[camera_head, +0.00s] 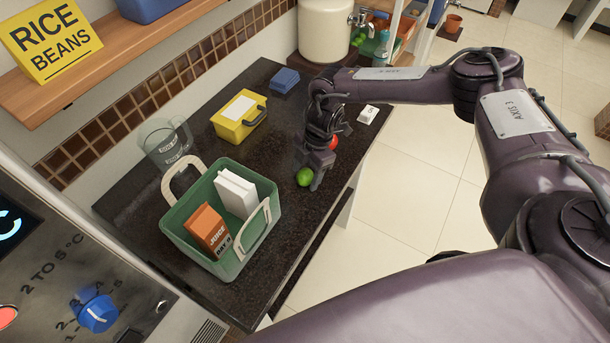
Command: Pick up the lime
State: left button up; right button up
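The lime (304,177) is a small round green fruit on the dark speckled counter (262,253), close to its right edge. My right gripper (316,175) points down at the lime, with a grey finger just to the right of and behind it. The other finger is not clear, so I cannot tell whether the gripper is open or closed on the lime. My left gripper is not in view.
A red round item (334,142) is partly hidden behind my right gripper. A green basket (187,231) holds a juice carton (208,228) and a white box (237,193).

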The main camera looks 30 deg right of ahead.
jog(key=c, duration=0.9)
jog(key=shift+r, duration=0.1)
